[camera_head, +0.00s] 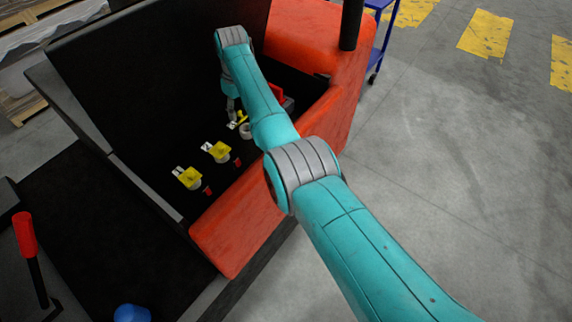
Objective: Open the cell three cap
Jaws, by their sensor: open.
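Cell three's yellow cap (243,116) shows in the head view inside the dark compartment, the farthest of a row of three. It appears tilted back from a pale round neck (245,130), whose top shows in front of it. My gripper (232,113) points down right beside this cap, on its left. The gripper is open; whether a finger touches the cap is too small to tell. The two nearer yellow caps, the middle one (219,152) and the nearest one (190,178), sit flat over their pale necks. Small white labels lie beside the caps.
The orange-red wall (240,228) of the compartment stands on the right, under my arm. A tall black panel (150,75) rises on the left. A red part (277,92) lies behind my forearm. A red-handled lever (25,235) and a blue knob (131,313) are at lower left.

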